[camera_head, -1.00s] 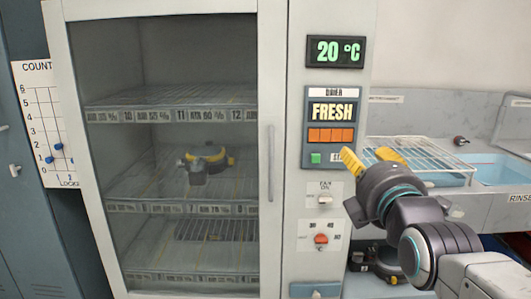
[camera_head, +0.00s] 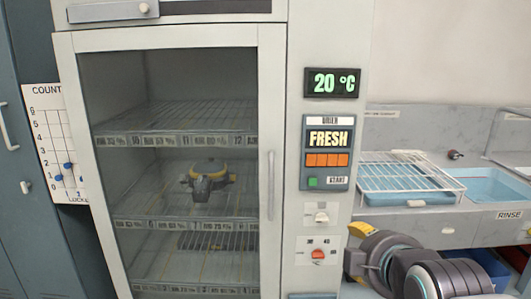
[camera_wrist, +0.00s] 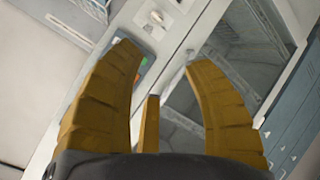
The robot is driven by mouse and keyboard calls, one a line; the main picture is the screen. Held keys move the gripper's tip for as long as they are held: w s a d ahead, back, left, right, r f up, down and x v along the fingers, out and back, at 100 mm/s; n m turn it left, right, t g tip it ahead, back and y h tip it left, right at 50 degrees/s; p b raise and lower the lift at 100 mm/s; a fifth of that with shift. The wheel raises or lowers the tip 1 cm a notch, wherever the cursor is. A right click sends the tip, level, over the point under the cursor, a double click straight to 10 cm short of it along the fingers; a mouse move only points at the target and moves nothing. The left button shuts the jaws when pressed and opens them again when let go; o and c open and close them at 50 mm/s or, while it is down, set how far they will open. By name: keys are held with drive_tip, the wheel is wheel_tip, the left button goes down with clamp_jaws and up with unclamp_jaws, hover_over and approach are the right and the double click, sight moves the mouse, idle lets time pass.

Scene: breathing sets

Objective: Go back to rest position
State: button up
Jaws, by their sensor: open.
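My gripper (camera_head: 360,232) has yellow fingers and a dark wrist and is at the lower right in the head view, in front of the drying cabinet's control column, beside the red knob (camera_head: 318,254). It is empty. In the wrist view the gripper (camera_wrist: 165,60) has its yellow fingers spread apart with nothing between them. Beyond the fingers are the control column and the glass door, seen at a tilt.
The drying cabinet (camera_head: 269,60) has its glass door shut, with a mask-like item (camera_head: 208,180) on a middle shelf. A wire rack (camera_head: 405,180) and a blue rinse basin (camera_head: 490,184) are at right. Lockers (camera_head: 25,220) stand at left.

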drive_tip(key=s+f+m+g+p, duration=0.2)
drive_tip(key=s+m+g+p, duration=0.6)
drive_tip(key=s, duration=0.9)
drive_tip(key=m+p, duration=0.2)
drive_tip(key=shift+s+f+m+g, duration=0.2)
drive_tip(key=shift+f+m+g, duration=0.1)
drive_tip(key=shift+f+m, duration=0.1)
